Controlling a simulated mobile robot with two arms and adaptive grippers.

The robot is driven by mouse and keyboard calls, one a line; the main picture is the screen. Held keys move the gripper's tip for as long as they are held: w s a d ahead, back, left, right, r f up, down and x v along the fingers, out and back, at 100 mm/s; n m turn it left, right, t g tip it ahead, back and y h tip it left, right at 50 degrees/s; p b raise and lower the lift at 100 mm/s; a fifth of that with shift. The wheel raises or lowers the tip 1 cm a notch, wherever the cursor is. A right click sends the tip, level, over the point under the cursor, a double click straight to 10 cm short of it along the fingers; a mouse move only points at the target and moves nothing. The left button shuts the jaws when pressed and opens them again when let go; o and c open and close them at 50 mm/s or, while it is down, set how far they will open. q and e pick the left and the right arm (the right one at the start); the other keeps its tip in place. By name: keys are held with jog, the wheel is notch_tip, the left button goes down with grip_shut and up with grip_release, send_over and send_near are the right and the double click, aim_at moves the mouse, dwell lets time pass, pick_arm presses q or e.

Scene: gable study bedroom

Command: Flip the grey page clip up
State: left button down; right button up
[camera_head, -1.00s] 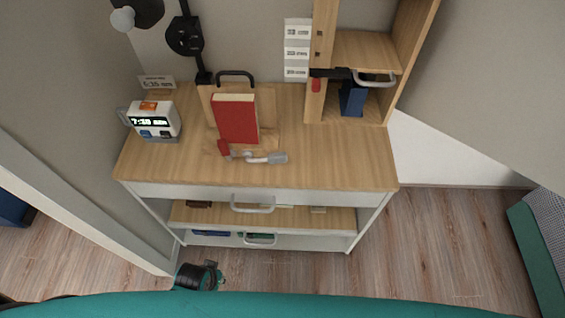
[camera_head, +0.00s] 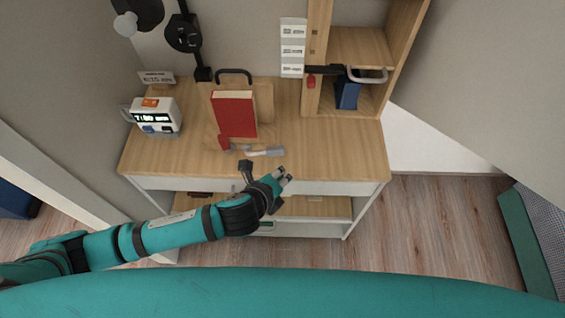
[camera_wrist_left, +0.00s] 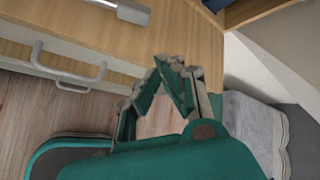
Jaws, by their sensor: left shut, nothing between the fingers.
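The grey page clip (camera_head: 264,152) lies low in front of the book stand (camera_head: 266,104), with its broad grey end pointing right. A red clip (camera_head: 224,143) is just left of it. A red book (camera_head: 235,114) leans upright on the stand. In the left wrist view, the grey end of the page clip (camera_wrist_left: 132,12) shows at the top edge. My left gripper (camera_head: 285,175) is shut and empty, near the desk's front edge, in front and a little right of the grey clip, apart from it. It also shows in the left wrist view (camera_wrist_left: 172,64). My right gripper is out of view.
A wooden shelf unit (camera_head: 362,48) with a blue book (camera_head: 347,94) stands at the right. The desk top (camera_head: 335,150) right of the clip is clear. Drawer handles (camera_wrist_left: 68,72) jut from the front.

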pick_arm(q)
jog(key=a+f+m, duration=0.1)
jog(key=m, duration=0.1)
jog(key=w+a+f+m, duration=0.2)
jog(key=m, duration=0.1)
jog(key=shift+m, duration=0.3)
jog(key=x, duration=1)
jog(key=shift+w+r, duration=0.1)
jog(key=shift+r, duration=0.1)
jog(key=shift+r+h, duration=0.25)
jog(key=shift+h, duration=0.05)
